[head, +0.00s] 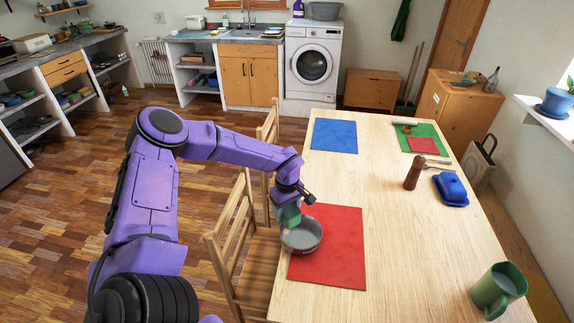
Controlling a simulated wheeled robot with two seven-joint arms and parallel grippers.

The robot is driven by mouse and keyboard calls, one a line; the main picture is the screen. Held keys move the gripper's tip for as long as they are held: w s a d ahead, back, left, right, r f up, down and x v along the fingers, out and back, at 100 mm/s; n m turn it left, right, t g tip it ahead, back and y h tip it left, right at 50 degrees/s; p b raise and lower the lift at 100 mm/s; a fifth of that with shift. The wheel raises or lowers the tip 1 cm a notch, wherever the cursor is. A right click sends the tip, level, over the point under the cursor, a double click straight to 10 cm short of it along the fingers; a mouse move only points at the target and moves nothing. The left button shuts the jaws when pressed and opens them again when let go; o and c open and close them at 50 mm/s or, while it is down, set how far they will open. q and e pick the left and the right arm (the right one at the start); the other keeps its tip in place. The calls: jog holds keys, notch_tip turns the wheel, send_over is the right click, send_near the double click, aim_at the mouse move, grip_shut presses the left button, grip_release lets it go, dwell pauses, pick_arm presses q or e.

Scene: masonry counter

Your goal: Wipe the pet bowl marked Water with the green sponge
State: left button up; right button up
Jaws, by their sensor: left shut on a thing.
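A grey bowl (302,238) sits at the left edge of a red mat (342,262) on the wooden table. Its marking is too small to read. My left gripper (290,203) points down over the bowl's far left part and is shut on the green sponge (289,217). The sponge is at the bowl's rim or just inside it; I cannot tell whether it touches the bowl. The gripper's fingers partly hide the sponge. My right gripper is not in view.
The table (393,235) also carries a blue mat (334,136), a green mat (428,133), a brown mill (413,172), a blue butter dish (451,188) and a green mug (498,290). Wooden chairs (238,235) stand along the left side. The table's middle is clear.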

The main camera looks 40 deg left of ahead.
pick_arm(q)
notch_tip(320, 180, up, 2)
jog(key=shift+p, duration=0.55)
